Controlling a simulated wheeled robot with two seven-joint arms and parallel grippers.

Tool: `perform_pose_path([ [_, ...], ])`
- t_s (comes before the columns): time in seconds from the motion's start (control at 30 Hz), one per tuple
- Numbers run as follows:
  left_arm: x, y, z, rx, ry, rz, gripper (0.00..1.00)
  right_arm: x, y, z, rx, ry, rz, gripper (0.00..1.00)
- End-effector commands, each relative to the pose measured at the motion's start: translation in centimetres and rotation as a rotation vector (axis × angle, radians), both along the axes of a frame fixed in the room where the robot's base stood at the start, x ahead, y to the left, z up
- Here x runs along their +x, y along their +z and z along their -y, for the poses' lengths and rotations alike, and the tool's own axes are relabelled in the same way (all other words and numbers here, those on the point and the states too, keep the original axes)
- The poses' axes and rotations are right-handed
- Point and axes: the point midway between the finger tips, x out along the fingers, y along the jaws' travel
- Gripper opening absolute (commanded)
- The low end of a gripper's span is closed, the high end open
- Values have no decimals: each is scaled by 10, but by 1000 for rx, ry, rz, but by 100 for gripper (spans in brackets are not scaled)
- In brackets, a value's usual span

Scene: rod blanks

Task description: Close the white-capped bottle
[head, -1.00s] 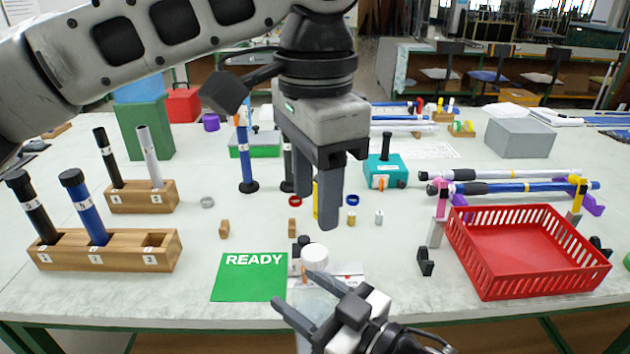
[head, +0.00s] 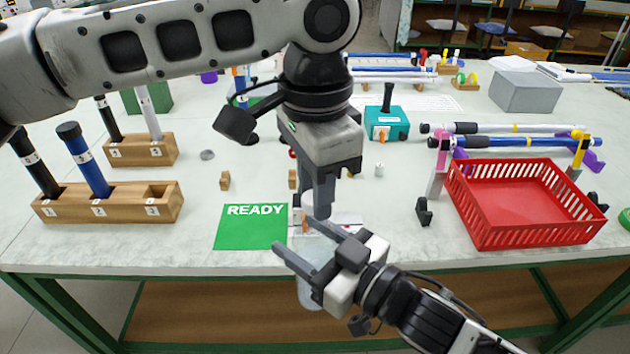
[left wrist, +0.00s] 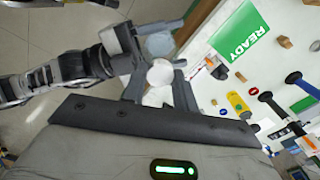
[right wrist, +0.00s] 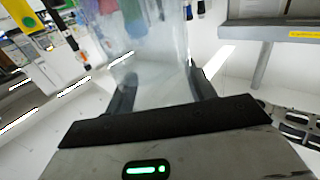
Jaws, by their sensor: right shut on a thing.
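The translucent bottle (head: 311,292) is upright at the table's front edge, with my right gripper (head: 294,236) shut around its upper body. The right wrist view shows the clear bottle (right wrist: 150,60) between the fingers. The white cap (left wrist: 160,73) appears as a round white disc between the fingers of my left gripper (left wrist: 160,90), with visible gaps beside it. I cannot tell whether the cap is seated or tight on the bottle neck.
A green READY mat (head: 251,228) lies just left of the grippers. A red basket (head: 520,245) stands to the right, and a wooden rod rack (head: 120,205) to the left. Small blocks and a teal box (head: 386,124) are behind. The grippers are close together.

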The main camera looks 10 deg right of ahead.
Motion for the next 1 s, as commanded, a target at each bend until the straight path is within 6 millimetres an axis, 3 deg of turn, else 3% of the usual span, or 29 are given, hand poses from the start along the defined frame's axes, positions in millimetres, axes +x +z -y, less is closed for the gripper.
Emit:
perform_pose_path([
  [0.03, 0, 0, 0, 0, 0, 0, 13, 0, 1, 0, 1, 1, 3, 0],
  [0.1, 0, 0, 0, 0, 0, 0, 0, 0, 1, 0, 1, 1, 3, 0],
  [0.4, 0, 0, 0, 0, -11, 0, 0, 0, 1, 0, 1, 1, 3, 0],
  [0.43, 0, 0, 0, 0, -11, 0, 30, 0, 1, 0, 1, 0, 3, 0],
  [0.5, 0, 0, 0, 0, -11, 0, 49, 0, 1, 0, 1, 0, 3, 0],
  [0.53, 0, 0, 0, 0, -11, 0, 52, 0, 1, 0, 1, 0, 3, 0],
  [0.83, 0, 2, 0, 0, -11, 1, 52, 0, 1, 0, 1, 1, 3, 0],
  [1.0, 1, 22, 1, -1, -9, 3, 52, 0, 1, 0, 1, 1, 3, 0],
])
